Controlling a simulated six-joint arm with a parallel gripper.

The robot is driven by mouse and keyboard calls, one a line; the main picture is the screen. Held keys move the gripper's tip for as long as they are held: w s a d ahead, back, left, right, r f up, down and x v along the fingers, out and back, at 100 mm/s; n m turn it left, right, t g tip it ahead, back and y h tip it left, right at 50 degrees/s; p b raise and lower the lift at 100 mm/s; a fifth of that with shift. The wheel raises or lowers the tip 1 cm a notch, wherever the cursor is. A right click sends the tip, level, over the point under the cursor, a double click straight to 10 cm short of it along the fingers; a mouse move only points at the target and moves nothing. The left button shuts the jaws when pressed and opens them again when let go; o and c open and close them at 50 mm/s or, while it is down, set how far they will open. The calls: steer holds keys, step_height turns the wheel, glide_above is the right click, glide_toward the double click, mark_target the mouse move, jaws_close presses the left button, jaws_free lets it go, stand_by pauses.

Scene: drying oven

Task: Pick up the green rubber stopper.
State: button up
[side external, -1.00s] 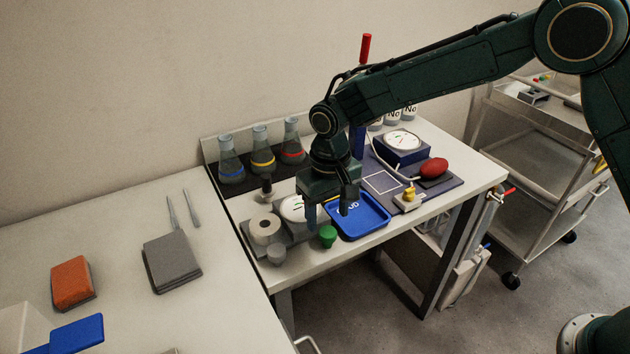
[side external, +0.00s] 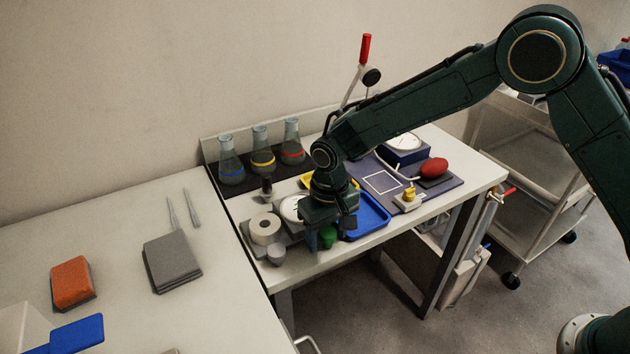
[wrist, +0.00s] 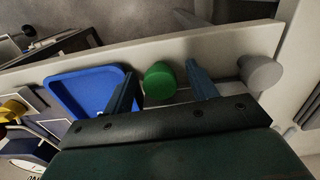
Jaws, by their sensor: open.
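The green rubber stopper (side external: 328,238) stands near the front edge of the white bench, beside the blue tray (side external: 372,222). In the wrist view the stopper (wrist: 159,80) shows between the two blue-grey fingers, nearer the left finger. My gripper (side external: 328,234) is low over the front of the bench and open. In the wrist view my gripper (wrist: 162,80) has its fingers spread wide. I cannot tell whether a finger touches the stopper.
A grey stopper (side external: 276,254) and a white roll (side external: 265,229) stand just left of my gripper. Several flasks (side external: 262,155) stand at the back. A red bulb (side external: 433,168) lies to the right. The bench's front edge is close.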

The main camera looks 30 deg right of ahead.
mark_target(328, 232)
stand_by(0.4)
steer(key=c, duration=1)
steer(key=shift+r, duration=0.1)
steer(key=shift+c, duration=0.2)
step_height(328, 232, up, 20)
stand_by(0.7)
steer(key=shift+r, duration=1.65)
steer(key=shift+w, duration=0.1)
